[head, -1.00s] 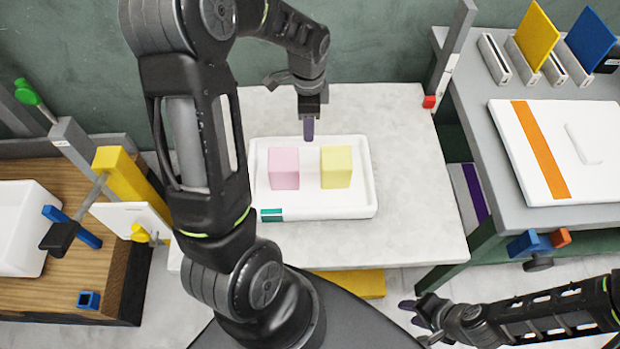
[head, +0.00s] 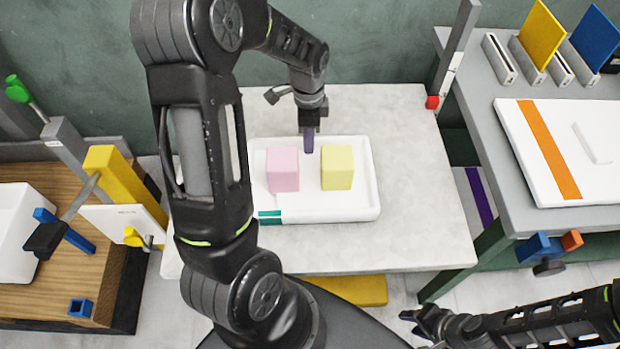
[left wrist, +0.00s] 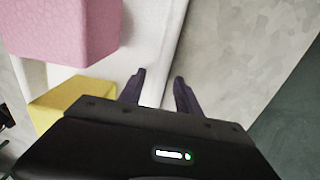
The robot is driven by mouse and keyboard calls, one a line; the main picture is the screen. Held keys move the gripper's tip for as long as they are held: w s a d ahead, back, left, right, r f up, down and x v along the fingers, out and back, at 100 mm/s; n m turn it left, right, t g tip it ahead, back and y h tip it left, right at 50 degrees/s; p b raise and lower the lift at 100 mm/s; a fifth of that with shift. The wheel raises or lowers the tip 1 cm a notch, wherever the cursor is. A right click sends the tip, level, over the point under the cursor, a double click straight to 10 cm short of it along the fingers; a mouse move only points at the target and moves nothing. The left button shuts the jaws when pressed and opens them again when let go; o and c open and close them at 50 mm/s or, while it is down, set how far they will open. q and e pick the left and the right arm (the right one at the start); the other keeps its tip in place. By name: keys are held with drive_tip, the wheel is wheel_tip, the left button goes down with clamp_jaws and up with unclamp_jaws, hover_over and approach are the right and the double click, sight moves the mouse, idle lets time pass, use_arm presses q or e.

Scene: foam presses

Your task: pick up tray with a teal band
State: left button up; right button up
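The white tray (head: 340,214) lies flat on the pale table, with a teal band (head: 270,217) at its front left corner. A pink block (head: 283,169) and a yellow block (head: 337,167) stand in it. My left gripper (head: 309,143) is at the middle of the tray's far rim, pointing down. In the left wrist view its two fingers (left wrist: 159,88) are apart, with the white rim running between them; I cannot tell whether they touch it. My left arm hides the tray's left edge. My right gripper (head: 411,322) is low at the right, away from the tray, its fingers seemingly apart.
The pale table (head: 420,220) is clear right of the tray. A grey bench (head: 480,120) at right holds a white case with an orange band (head: 547,150). A wooden bench (head: 40,290) with clamps and a white bin (head: 12,230) is at left.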

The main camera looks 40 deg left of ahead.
use_arm(q)
drive_tip(key=shift+c, duration=0.4)
clamp_jaws()
idle(0.4)
